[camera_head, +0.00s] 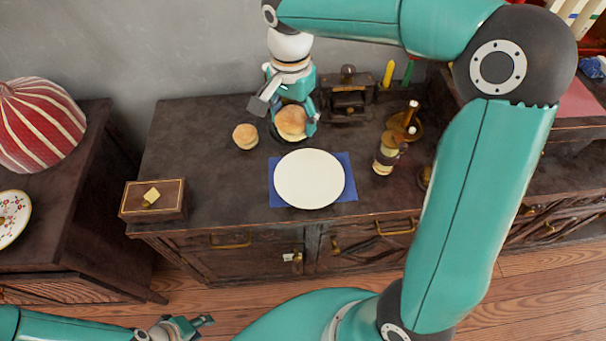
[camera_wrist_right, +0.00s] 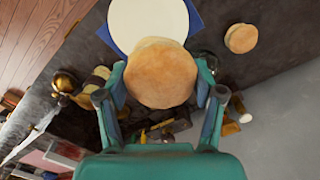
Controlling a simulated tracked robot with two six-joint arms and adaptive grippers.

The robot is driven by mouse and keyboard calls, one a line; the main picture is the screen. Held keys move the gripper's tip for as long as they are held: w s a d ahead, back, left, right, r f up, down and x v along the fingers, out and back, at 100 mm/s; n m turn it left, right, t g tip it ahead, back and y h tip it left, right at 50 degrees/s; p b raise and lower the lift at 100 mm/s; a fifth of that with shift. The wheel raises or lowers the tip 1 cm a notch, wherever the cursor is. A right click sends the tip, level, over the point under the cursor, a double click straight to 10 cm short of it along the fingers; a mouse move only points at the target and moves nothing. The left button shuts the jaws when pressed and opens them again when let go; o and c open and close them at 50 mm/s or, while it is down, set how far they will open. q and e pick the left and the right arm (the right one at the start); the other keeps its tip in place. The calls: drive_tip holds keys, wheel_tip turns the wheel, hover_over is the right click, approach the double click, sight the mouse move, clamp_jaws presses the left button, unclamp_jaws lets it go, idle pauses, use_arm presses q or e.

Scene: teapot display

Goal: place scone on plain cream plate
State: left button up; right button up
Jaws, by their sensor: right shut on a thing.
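The plain cream plate (camera_head: 309,179) lies bare on a blue napkin (camera_head: 354,196) on the dark cabinet top; it also shows in the wrist view (camera_wrist_right: 148,18). My right gripper (camera_head: 291,112) is shut on a golden scone (camera_head: 291,123), behind the plate in the head view. In the wrist view the held scone (camera_wrist_right: 161,73) sits between the two fingers and overlaps the plate's edge. A second scone (camera_head: 245,136) rests on the cabinet top to the left, also in the wrist view (camera_wrist_right: 240,38). My left gripper (camera_head: 190,327) is low at the front, away from the plate; its opening is unclear.
A layered jar (camera_head: 386,153) stands right of the plate, with a dark wooden stand (camera_head: 348,98) behind. A striped red dome (camera_head: 38,123) is on the left cabinet.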

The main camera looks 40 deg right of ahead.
sight(296, 178)
wheel_tip(296, 178, down, 19)
drive_tip(key=shift+s+r+b, duration=0.1)
drive_tip(key=shift+r+b, duration=0.1)
drive_tip(key=shift+b, duration=0.4)
drive_tip(key=shift+f, duration=0.15)
drive_tip(key=o, duration=1.1)
drive_tip(key=shift+o, duration=0.3)
drive_tip(key=shift+r, duration=0.2)
wheel_tip(296, 178, up, 12)
drive_tip(key=shift+p, duration=0.45)
